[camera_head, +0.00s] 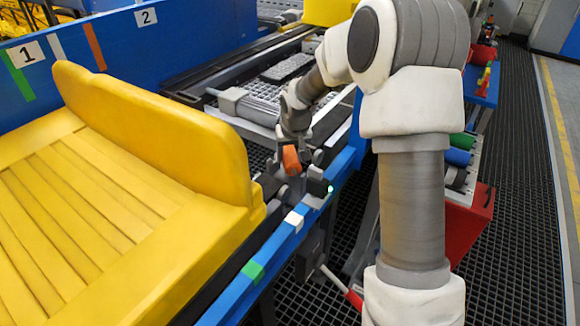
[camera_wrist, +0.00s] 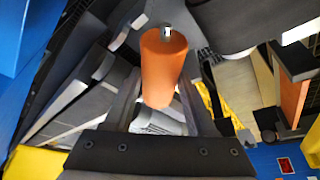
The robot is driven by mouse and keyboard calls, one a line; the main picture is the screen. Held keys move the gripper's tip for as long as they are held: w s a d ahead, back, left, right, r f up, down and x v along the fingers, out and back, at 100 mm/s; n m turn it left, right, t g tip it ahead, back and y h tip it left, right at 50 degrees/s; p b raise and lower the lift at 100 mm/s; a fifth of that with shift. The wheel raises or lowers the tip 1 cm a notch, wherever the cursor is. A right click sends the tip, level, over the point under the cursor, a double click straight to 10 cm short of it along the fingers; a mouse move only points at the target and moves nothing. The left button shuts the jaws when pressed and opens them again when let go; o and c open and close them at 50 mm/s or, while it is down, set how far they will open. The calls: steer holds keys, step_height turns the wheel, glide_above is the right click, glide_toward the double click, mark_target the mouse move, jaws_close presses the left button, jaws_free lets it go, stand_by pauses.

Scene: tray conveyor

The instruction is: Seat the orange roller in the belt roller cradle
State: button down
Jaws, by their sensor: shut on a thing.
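The orange roller (camera_head: 291,160) is held below my gripper (camera_head: 294,135), over the gap in the conveyor between the yellow tray section and the far section. In the wrist view the orange roller (camera_wrist: 164,68) shows its metal end pin, and my gripper (camera_wrist: 165,85) is shut on it. Grey and dark bracket parts, which look like the belt roller cradle (camera_head: 316,182), stand just below the roller by the blue rail. My gripper and the roller hide part of them. I cannot tell whether the roller touches the cradle.
A large yellow tray (camera_head: 85,185) fills the left side. A blue rail (camera_head: 235,290) with white and green marks runs along the conveyor's near edge. A red rack (camera_head: 465,220) at right holds a green roller (camera_head: 462,141) and a blue roller (camera_head: 457,157). Dark grating floor lies beyond.

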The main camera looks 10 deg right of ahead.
steer(key=shift+f+b, duration=0.4)
steer(key=shift+f, duration=1.2)
steer(key=shift+f, duration=0.1)
steer(key=shift+f+b, duration=0.45)
steer(key=shift+f, duration=0.1)
steer(key=shift+c, duration=1.1)
jaws_free()
